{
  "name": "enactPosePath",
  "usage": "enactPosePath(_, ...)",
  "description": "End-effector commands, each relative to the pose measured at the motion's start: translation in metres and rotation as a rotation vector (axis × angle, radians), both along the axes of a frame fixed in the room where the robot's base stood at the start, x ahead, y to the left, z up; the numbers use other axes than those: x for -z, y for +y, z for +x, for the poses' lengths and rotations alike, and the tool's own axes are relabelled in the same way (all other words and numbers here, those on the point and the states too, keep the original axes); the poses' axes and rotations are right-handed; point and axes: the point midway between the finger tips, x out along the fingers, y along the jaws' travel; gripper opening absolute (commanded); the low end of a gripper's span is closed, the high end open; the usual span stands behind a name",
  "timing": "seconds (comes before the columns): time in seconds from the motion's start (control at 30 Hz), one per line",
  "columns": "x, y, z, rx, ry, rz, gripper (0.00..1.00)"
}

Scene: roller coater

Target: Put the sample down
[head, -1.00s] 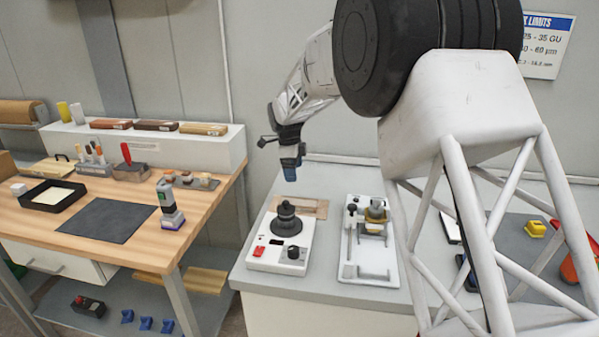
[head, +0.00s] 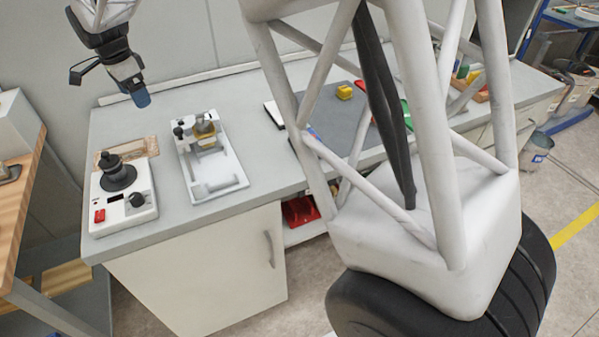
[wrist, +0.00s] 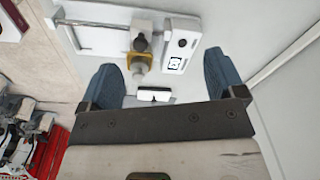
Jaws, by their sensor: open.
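My gripper (head: 141,98) hangs in the air over the back of the bench, behind the two white devices. In the wrist view my gripper (wrist: 172,84) has its two blue fingers wide apart, with nothing between them. Beyond the fingers is a white fixture (wrist: 85,22) with a rail and a yellow clamp-like part (wrist: 140,62). The same fixture (head: 222,172) lies on the bench in the head view. I cannot tell which thing is the sample; a thin brown panel (head: 142,147) lies behind the white device (head: 122,208) with the black knob.
A grey mat (head: 345,130) with a yellow block (head: 344,91) lies to the right, partly behind my white frame. A wooden table (head: 22,195) stands at the left. A red tray (head: 300,211) sits below the bench top.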

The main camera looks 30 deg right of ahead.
Motion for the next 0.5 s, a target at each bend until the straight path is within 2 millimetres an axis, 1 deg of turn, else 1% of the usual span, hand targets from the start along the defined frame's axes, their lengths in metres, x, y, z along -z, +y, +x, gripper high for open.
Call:
enactPosePath(0.03, -0.009, -0.014, -0.013, -0.032, -0.004, 0.003, 0.89)
enactPosePath(0.17, -0.025, -0.044, -0.043, -0.131, -0.012, 0.009, 0.89)
enactPosePath(0.2, -0.03, -0.053, -0.054, -0.161, -0.016, 0.01, 0.89)
enactPosePath(0.33, -0.043, -0.081, -0.087, -0.258, -0.026, 0.013, 0.89)
enactPosePath(0.5, -0.053, -0.114, -0.132, -0.386, -0.039, 0.011, 0.89)
